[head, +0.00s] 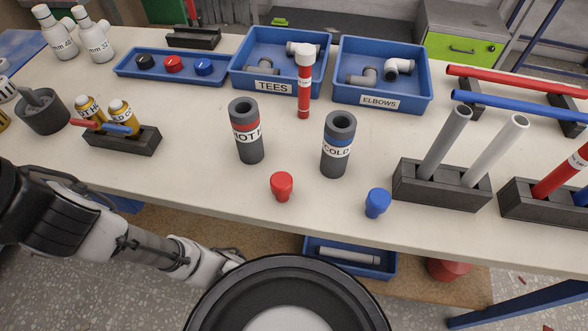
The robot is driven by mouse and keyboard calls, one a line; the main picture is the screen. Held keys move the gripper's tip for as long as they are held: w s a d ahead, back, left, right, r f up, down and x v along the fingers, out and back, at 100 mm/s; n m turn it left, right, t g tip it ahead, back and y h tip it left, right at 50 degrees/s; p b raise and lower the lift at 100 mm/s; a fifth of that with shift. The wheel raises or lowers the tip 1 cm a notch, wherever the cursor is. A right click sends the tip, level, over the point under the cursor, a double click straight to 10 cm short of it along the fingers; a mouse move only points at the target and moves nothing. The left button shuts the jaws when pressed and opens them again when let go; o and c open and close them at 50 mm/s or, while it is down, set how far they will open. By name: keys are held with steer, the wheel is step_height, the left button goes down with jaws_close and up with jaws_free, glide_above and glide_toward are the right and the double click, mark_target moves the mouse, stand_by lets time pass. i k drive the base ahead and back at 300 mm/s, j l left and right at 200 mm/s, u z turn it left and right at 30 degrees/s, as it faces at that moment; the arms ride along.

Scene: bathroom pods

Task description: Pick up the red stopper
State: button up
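The red stopper (282,185) stands on the white table near its front edge, wider at the top and narrower below. It is in front of the grey cylinder labelled HOT (247,140) and apart from it. A similar blue stopper (377,203) stands to its right, in front of the grey COLD cylinder (338,150). My arm comes in from the left, below the table's front edge. My gripper's fingers do not show, and nothing covers the red stopper.
Behind stand a red-and-white tube (304,90), a blue tray (128,72) with black, red and blue caps, and the TEES (240,78) and ELBOWS (425,100) bins. A black block (440,191) holds grey and white pipes at right. The table left of the red stopper is clear.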

mark_target(281, 182)
steer(key=k, duration=0.25)
steer(key=k+z, duration=0.4)
steer(key=z, duration=0.25)
steer(key=j+z, duration=0.15)
steer(key=z, duration=0.35)
steer(key=k+j+z, duration=0.1)
steer(key=z, duration=0.4)
steer(key=k+j, duration=0.15)
steer(key=j, duration=0.15)
steer(key=k+j, duration=0.15)
steer(key=j, duration=0.15)
steer(key=k+j, duration=0.15)
steer(key=j, duration=0.2)
steer(key=i+j, duration=0.1)
steer(key=j, duration=0.2)
steer(key=i+j, duration=0.1)
steer(key=j, duration=0.15)
